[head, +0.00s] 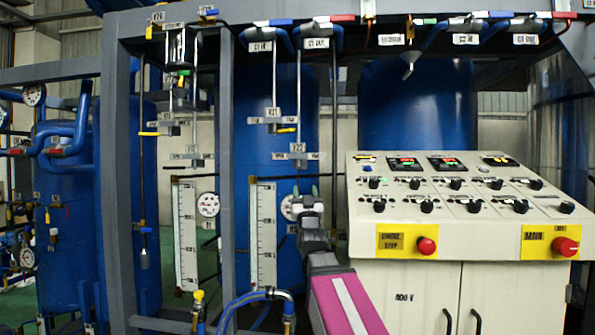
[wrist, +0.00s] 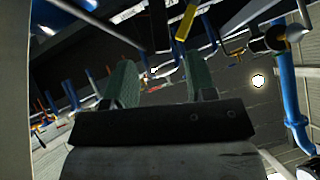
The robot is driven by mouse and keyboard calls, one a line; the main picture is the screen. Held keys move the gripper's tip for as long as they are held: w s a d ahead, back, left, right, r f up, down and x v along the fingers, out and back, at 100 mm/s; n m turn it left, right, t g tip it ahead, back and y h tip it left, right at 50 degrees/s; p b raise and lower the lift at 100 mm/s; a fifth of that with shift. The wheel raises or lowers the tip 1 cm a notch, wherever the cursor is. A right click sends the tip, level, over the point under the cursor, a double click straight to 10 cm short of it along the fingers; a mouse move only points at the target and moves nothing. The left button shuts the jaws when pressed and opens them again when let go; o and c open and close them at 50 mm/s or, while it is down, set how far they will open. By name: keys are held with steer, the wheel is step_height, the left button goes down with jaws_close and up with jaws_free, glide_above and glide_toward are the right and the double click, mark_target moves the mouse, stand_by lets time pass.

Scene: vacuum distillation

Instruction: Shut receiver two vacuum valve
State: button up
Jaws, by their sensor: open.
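My gripper (head: 306,190) is in front of the frame, just below a small valve labelled V22 (head: 298,148) and left of the control console. Its two green fingers stand apart and empty in the wrist view (wrist: 160,80). A second small valve labelled V21 (head: 273,113) sits higher on a thin pipe. A yellow handle (wrist: 187,22) shows beyond the fingertips in the wrist view. I cannot tell which valve is the receiver two vacuum valve, or whether it is open or shut.
The console (head: 460,225) with knobs and red buttons is close on the right. Two sight gauges (head: 263,235) and a round dial (head: 208,205) are near my gripper. A grey post (head: 226,150) stands left, with blue tanks (head: 417,105) behind.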

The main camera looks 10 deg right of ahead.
mark_target(302, 169)
steer(key=x, duration=1)
steer(key=shift+w+r, duration=0.15)
steer(key=shift+w, duration=0.1)
jaws_close()
steer(key=shift+d, duration=0.1)
